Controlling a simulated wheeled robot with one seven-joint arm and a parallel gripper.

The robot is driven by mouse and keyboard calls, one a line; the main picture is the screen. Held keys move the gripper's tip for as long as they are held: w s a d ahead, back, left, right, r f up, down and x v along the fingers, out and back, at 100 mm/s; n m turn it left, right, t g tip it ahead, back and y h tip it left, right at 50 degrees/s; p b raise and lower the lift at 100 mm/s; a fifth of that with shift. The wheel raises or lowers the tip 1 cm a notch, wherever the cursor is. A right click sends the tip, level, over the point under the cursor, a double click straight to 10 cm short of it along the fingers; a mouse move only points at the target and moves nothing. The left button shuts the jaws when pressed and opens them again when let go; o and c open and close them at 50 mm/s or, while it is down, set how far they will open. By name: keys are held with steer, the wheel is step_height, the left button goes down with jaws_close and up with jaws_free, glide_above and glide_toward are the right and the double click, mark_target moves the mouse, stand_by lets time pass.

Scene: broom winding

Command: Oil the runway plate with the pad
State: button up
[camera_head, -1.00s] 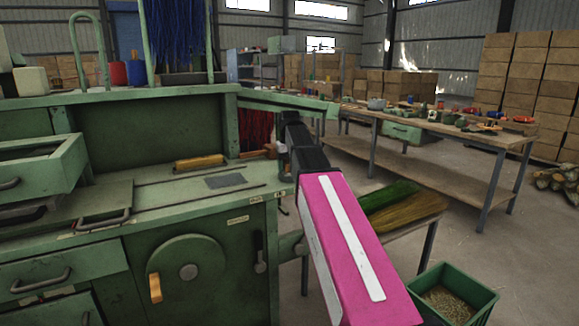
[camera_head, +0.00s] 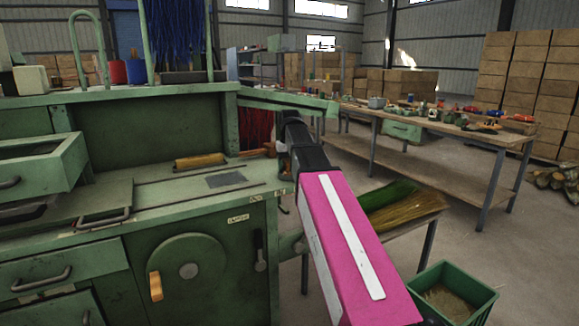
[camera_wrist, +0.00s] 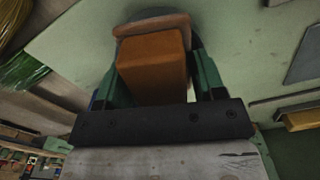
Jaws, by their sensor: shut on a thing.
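My gripper (camera_wrist: 157,78) is shut on an orange-brown block, which I take as the pad (camera_wrist: 152,62). Its green fingers stand on both sides of the block, and a rounded brown and dark edge shows at its far end. In the head view my gripper (camera_head: 283,150) is at the right end of the green bench, and the pad is hard to make out there. A flat dark grey plate (camera_head: 226,180), perhaps the runway plate, lies on the bench top to the left of my gripper. The wrist view shows it at the right edge (camera_wrist: 304,58), apart from the pad.
A yellow-brown roller-like piece (camera_head: 200,161) lies on the bench behind the grey plate. An open green drawer (camera_head: 45,165) is at the left. Red bristles (camera_head: 256,126) hang behind my gripper. A green bin (camera_head: 452,292) stands on the floor at the right.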

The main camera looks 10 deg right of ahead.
mark_target(289, 160)
steer(key=shift+r, duration=0.1)
stand_by(0.3)
steer(key=shift+r, duration=3.35)
